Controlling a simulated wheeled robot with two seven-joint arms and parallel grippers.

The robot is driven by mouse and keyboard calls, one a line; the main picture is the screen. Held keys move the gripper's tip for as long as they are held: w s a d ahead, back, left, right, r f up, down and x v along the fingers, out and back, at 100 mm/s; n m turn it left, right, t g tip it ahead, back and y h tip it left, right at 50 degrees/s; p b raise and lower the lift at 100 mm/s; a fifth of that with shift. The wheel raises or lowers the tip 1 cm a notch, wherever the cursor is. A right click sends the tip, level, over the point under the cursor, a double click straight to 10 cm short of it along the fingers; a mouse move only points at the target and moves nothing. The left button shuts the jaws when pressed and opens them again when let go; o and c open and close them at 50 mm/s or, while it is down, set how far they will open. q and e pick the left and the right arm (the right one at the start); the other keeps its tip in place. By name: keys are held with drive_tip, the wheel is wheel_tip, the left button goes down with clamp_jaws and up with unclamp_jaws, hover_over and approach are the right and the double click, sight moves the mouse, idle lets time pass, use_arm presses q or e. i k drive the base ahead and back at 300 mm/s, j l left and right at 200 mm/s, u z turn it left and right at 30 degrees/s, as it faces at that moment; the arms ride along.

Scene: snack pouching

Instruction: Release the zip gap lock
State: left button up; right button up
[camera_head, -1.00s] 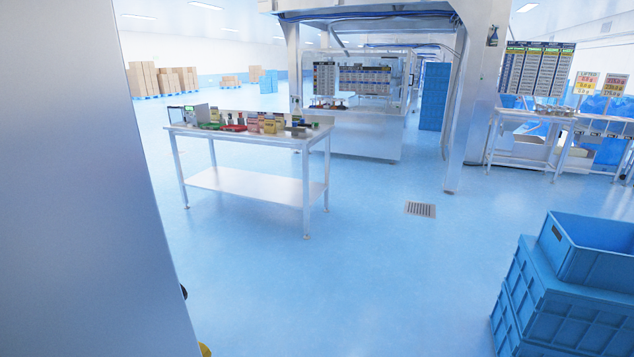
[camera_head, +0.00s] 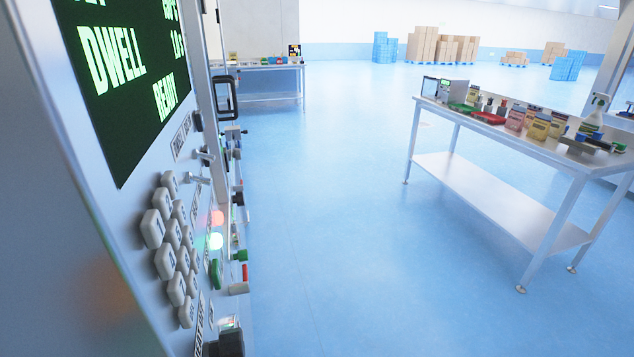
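A machine control panel (camera_head: 140,210) fills the left side of the head view, seen at a steep angle. Its dark screen (camera_head: 120,75) shows green text reading "DWELL" and "READY". Below it is a grey keypad (camera_head: 172,245). Toggle switches (camera_head: 203,155), a red lamp (camera_head: 217,218), a white-lit lamp (camera_head: 215,241) and a green button (camera_head: 215,272) line the panel's right part. The labels are too slanted to read fully, and I cannot tell which control is the zip gap lock. Neither gripper is in view.
A white table (camera_head: 490,190) with boxes, bottles and red and green trays stands at right. Another table (camera_head: 270,66) stands at the back. Pallets of cartons (camera_head: 440,46) and blue crates (camera_head: 385,47) are far off. The blue floor (camera_head: 340,220) between is clear.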

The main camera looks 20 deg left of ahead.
sight(240, 188)
drive_tip(key=i+l+u, duration=0.15)
drive_tip(key=u, duration=0.25)
drive_tip(key=i+l+u, duration=0.3)
drive_tip(key=u, duration=0.15)
drive_tip(key=i+l+u, duration=0.2)
drive_tip(key=l+u, duration=0.2)
drive_tip(key=i+l+u, duration=0.15)
drive_tip(key=l+u, duration=0.25)
drive_tip(key=i+l+z, duration=0.1)
drive_tip(key=i+z, duration=0.25)
drive_tip(key=i, duration=1.8)
